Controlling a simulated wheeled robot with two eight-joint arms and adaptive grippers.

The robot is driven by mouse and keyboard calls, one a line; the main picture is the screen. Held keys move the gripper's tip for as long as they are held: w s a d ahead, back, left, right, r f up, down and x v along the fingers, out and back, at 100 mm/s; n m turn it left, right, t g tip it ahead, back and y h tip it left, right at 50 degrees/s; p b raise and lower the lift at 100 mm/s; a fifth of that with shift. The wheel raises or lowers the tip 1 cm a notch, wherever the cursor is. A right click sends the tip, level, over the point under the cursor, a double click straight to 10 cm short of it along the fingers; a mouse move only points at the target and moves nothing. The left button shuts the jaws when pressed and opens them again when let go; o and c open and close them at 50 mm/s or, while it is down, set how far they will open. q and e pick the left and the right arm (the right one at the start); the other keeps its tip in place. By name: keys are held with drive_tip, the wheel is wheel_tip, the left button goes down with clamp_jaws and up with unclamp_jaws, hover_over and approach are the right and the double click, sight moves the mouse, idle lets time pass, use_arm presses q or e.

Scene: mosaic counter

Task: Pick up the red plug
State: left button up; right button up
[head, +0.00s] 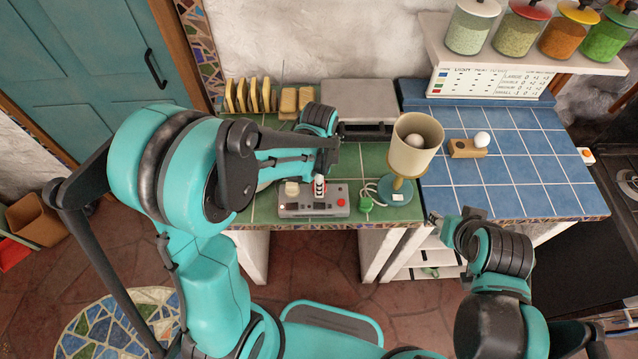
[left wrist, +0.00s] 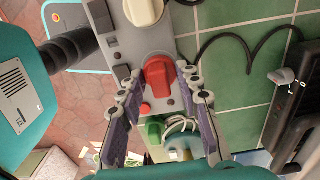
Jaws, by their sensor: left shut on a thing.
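The red plug (left wrist: 160,78) shows between the two fingers of my left gripper (left wrist: 158,100) in the left wrist view. The gripper is shut on it. In the head view my left gripper (head: 320,178) is over the grey power strip (head: 300,210), and its fingers mostly hide the plug. I cannot tell whether the plug sits in its socket or is just clear of it. A cream plug (head: 291,188) stands at the left of the strip. A green plug (head: 366,204) lies to its right. My right gripper (head: 450,222) is at the counter's front edge, away from the strip.
A lamp (head: 413,150) with a cream shade and teal base stands right of the strip. Behind are toast slices in a rack (head: 250,97) and a grey metal box (head: 358,100). An egg (head: 482,139) sits by a wooden holder (head: 464,149). The blue tiles (head: 520,180) are mostly clear.

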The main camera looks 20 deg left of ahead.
use_arm(q)
wheel_tip(320, 180, up, 3)
drive_tip(key=shift+r+p, duration=0.1)
drive_tip(key=shift+p, duration=0.4)
drive_tip(key=s+d+r+p, duration=0.1)
drive_tip(key=s+d+r, duration=0.2)
drive_tip(key=d+r, duration=0.4)
drive_tip(key=d, duration=0.4)
drive_tip(key=shift+d+p, duration=0.15)
drive_tip(key=shift+p, duration=0.25)
drive_tip(key=shift+f, duration=0.1)
